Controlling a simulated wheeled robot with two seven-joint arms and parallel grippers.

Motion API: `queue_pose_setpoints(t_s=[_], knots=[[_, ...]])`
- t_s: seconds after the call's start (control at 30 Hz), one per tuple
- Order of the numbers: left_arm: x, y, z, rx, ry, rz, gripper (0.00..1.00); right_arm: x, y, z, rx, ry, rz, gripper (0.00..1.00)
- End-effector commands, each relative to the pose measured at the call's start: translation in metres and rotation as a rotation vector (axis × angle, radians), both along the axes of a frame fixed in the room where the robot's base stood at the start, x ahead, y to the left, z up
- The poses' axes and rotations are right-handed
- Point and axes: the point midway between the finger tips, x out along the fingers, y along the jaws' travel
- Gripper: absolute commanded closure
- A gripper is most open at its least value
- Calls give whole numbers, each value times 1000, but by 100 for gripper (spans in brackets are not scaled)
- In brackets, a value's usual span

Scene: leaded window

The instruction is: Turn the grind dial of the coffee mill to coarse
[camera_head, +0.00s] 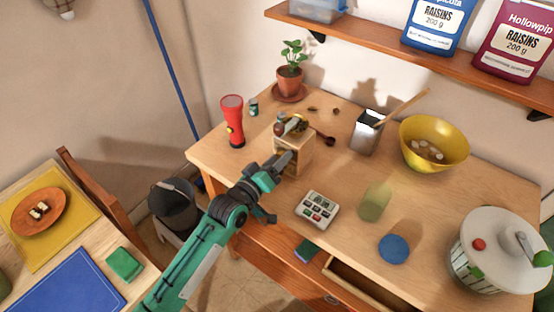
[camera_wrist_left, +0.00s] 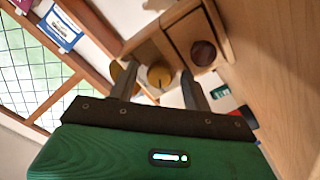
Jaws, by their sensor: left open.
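The coffee mill (camera_head: 302,154) is a small pale wooden box with dark metal parts on top, near the back middle of the table. My left gripper (camera_head: 280,164) is at its front left side and hides part of it. In the left wrist view the mill (camera_wrist_left: 181,27) appears tilted, with a round dark brown knob (camera_wrist_left: 203,53) on one panel. A brass-coloured round dial (camera_wrist_left: 160,75) with a dark mark lies between the open fingers of my left gripper (camera_wrist_left: 157,70). Contact cannot be told. Another brass round part is partly behind the left finger. My right gripper is not seen.
A red flashlight (camera_head: 233,121) stands left of the mill. A keypad device (camera_head: 317,209) and a green glass (camera_head: 374,202) are nearer. A drawer (camera_head: 368,286) is open below.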

Motion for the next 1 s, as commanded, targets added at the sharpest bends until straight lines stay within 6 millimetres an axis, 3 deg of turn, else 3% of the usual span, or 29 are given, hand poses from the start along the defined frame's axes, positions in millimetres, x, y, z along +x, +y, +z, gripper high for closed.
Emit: queue_pose_setpoints(t_s=[0.07,0.3,0.67,1.0], knots=[[0,0,0,0,0,0,51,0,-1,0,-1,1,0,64],[0,0,0,0,0,0,96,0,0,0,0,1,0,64],[0,0,0,44,-31,-1,96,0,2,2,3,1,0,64],[0,0,2,242,-176,0,96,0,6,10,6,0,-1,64]])
